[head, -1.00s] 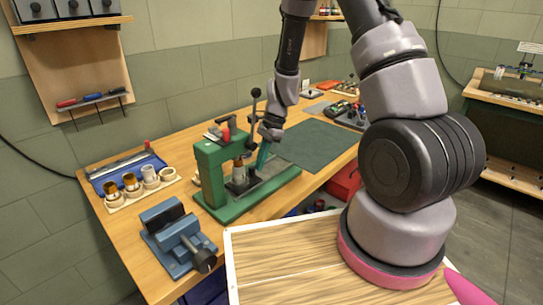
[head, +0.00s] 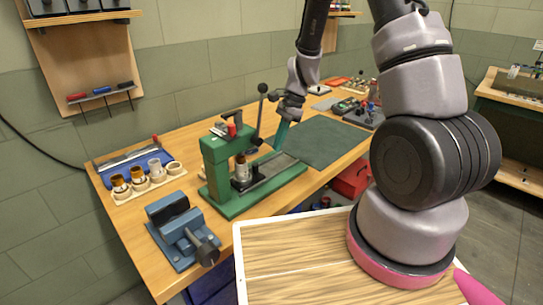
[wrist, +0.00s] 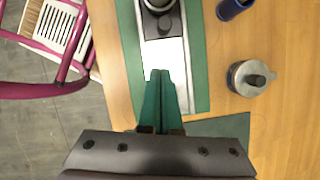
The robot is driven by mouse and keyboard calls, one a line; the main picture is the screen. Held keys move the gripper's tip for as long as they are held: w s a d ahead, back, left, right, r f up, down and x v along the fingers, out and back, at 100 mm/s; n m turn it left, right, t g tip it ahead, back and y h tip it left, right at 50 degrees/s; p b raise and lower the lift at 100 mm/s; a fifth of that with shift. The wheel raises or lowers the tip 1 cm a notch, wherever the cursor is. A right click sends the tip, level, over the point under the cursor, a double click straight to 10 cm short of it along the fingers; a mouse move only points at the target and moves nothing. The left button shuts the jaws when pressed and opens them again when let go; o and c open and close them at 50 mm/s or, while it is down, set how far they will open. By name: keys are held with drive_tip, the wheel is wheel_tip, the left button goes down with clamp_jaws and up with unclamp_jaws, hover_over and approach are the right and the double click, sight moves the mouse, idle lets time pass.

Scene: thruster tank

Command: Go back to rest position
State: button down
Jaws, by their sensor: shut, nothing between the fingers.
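My gripper (head: 279,138) is above the workbench (head: 130,226), beside the right end of the green press (head: 217,168). In the wrist view my gripper's two teal fingers (wrist: 165,80) are together with nothing between them. They hang over the green and silver press base (wrist: 200,50). In the head view my arm rises from the fingers toward the top edge.
A blue vise (head: 181,234) stands at the bench's front left. Behind it is a wooden holder (head: 150,185) with several cups. A dark green mat (head: 322,141) lies right of the press. A round metal pot (wrist: 246,78) shows in the wrist view.

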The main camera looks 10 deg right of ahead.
drive_tip(key=s+d+r+n+t, duration=0.2)
drive_tip(key=d+r, duration=0.1)
drive_tip(key=r, duration=0.9)
drive_tip(key=s+d+r+n+t, duration=0.2)
drive_tip(key=s+r+n, duration=0.1)
drive_tip(key=r, duration=0.8)
drive_tip(key=s+d+r+n+t+h, duration=0.1)
drive_tip(key=s+d+r+n+t, duration=0.1)
drive_tip(key=s+r, duration=0.3)
drive_tip(key=s+d+r+n+t+h, duration=0.1)
drive_tip(key=s+d+r+n+t, duration=0.1)
drive_tip(key=s+r, duration=0.4)
drive_tip(key=shift+s+n+t, duration=0.3)
drive_tip(key=shift+s+t, duration=0.1)
drive_tip(key=shift+s, duration=0.4)
